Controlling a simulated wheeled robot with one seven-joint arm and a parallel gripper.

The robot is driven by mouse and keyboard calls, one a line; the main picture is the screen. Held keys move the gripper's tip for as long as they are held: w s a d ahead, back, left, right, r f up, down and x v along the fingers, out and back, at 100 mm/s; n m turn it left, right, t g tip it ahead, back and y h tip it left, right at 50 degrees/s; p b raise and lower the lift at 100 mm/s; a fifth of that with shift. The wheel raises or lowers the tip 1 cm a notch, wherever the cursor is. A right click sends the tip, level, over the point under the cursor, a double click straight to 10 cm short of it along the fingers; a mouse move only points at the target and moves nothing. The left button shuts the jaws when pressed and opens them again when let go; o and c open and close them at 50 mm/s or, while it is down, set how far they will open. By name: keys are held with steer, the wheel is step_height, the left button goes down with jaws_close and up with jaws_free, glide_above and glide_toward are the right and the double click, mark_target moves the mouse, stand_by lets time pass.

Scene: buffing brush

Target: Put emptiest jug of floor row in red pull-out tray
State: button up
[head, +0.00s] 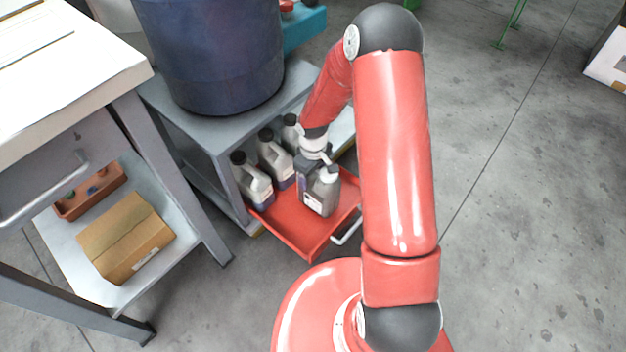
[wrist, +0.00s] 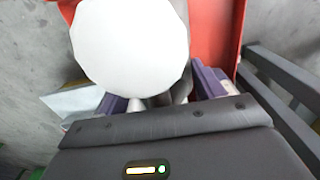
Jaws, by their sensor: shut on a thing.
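The red pull-out tray (head: 298,238) extends from the low grey stand, with its pale handle at the front right. My gripper (head: 318,164) points down over the tray and is shut on a grey jug (head: 325,192). This jug looks upright; I cannot tell whether its base touches the tray floor. Three pale jugs with black caps, a near jug (head: 253,184), a middle jug (head: 275,160) and a far jug (head: 291,134), stand in a row left of it. Dark purple shows low in the nearer two. In the wrist view a white disc hides most of the grasp.
A large dark blue bin (head: 215,55) stands on the grey stand (head: 205,132) above the row. A workbench (head: 75,60) at left has a cardboard box (head: 125,238) on its lower shelf.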

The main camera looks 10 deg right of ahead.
mark_target(313, 176)
steer(key=shift+f, duration=1.7)
steer(key=o, duration=1.4)
steer(key=shift+c, duration=0.2)
